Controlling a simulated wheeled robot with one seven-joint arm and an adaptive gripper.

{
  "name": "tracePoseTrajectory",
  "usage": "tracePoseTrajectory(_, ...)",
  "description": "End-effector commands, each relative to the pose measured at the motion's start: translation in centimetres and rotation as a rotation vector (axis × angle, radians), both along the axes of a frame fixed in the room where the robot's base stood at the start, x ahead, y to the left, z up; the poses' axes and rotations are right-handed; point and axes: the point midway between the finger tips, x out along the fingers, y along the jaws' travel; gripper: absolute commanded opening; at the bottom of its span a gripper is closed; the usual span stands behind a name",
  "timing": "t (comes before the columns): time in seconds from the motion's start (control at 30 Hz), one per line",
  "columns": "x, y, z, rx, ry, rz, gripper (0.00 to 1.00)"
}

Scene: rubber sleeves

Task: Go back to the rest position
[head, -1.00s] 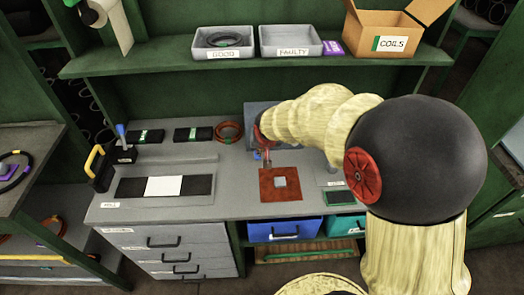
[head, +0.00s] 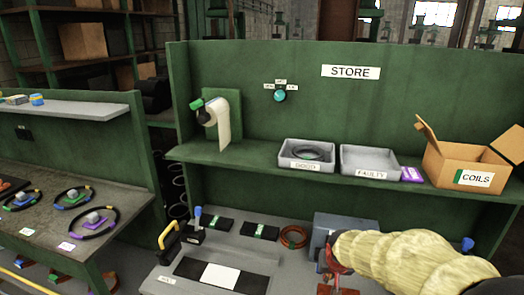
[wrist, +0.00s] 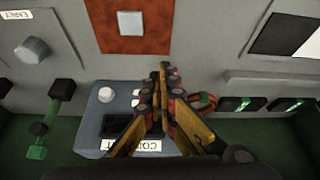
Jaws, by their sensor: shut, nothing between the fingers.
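My gripper (wrist: 160,72) is shut and empty in the wrist view, its dark and orange fingers together. It hangs above the bench (wrist: 205,50), over or beside a blue-grey box (wrist: 120,98) with a white knob and a partly hidden label. In the head view my pale sleeved arm reaches in from the lower right, in front of that box (head: 345,224). The fingers are hard to make out there; a red part near my wrist shows at the bottom edge.
A shelf above the bench carries a grey GOOD tray (head: 307,165) with a black ring, an empty FAULTY tray (head: 370,174) and an open COILS carton (head: 462,165). A red mat (wrist: 128,26), a red-orange coil (head: 293,237) and black bundles (head: 211,223) lie on the bench.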

Motion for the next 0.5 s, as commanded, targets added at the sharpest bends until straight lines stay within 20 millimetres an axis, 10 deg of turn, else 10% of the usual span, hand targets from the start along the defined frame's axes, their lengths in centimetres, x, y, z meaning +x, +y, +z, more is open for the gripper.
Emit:
tracePoseTrajectory(0.17, -7.4, 0.6, 0.6, -0.014, 0.153, 0.067, 0.0)
tracePoseTrajectory(0.5, -22.0, 3.8, 10.3, 0.008, 0.164, 0.2, 0.0)
